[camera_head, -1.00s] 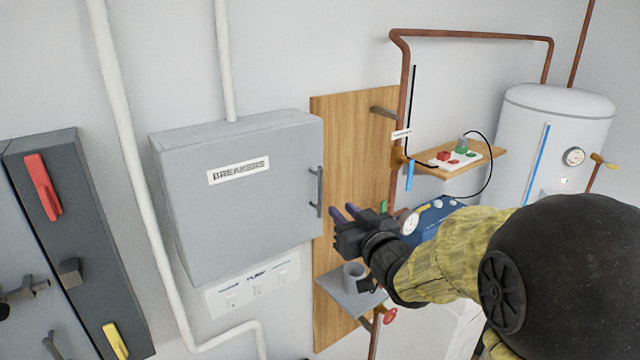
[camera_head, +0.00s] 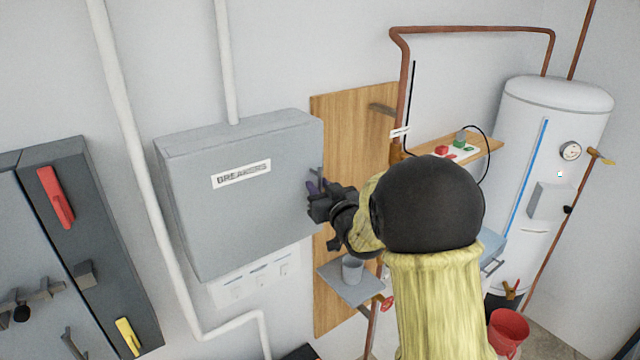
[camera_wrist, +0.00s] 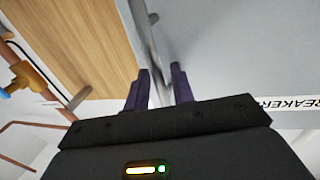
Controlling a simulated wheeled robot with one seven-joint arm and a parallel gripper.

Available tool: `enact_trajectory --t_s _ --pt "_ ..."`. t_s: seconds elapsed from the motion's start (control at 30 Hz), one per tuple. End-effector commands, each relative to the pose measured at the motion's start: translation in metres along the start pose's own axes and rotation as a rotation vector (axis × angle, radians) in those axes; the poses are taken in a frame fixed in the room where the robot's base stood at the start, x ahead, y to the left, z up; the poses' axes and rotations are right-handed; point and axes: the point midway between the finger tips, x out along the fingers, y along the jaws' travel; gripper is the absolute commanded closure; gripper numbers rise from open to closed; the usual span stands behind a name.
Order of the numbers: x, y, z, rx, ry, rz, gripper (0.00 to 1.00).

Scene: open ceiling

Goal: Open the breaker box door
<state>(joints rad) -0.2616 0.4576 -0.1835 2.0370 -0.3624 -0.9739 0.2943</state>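The grey breaker box (camera_head: 235,218) hangs on the wall with its door closed and a "BREAKERS" label on the front. Its vertical bar handle (camera_head: 318,173) is at the door's right edge, mostly hidden behind my gripper (camera_head: 318,188) in the head view. In the wrist view the metal handle (camera_wrist: 149,35) runs down between the two dark purple fingers of my gripper (camera_wrist: 160,78). The fingers stand apart on either side of the bar, and a gap shows between them. The box front (camera_wrist: 225,45) fills the right of the wrist view.
A wooden board (camera_head: 350,130) is right of the box. A small shelf with a grey cup (camera_head: 352,269) sits below my gripper. A copper pipe (camera_head: 403,90), a water heater (camera_head: 560,130) and a red bucket (camera_head: 508,332) are to the right. A dark switch panel (camera_head: 95,220) is on the left.

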Motion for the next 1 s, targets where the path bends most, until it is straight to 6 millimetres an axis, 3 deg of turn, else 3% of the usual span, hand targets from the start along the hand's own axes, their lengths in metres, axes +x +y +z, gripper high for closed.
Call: enact_trajectory --t_s 0.2,0.33,0.37,1.0 --pt "0.000 0.000 0.001 0.000 0.000 0.000 0.75" --pt "0.000 0.000 0.001 0.000 0.000 0.000 0.99" --pt "0.000 0.000 0.000 0.000 0.000 0.000 1.00" --pt "-0.007 0.016 0.002 -0.001 0.000 0.055 1.00"
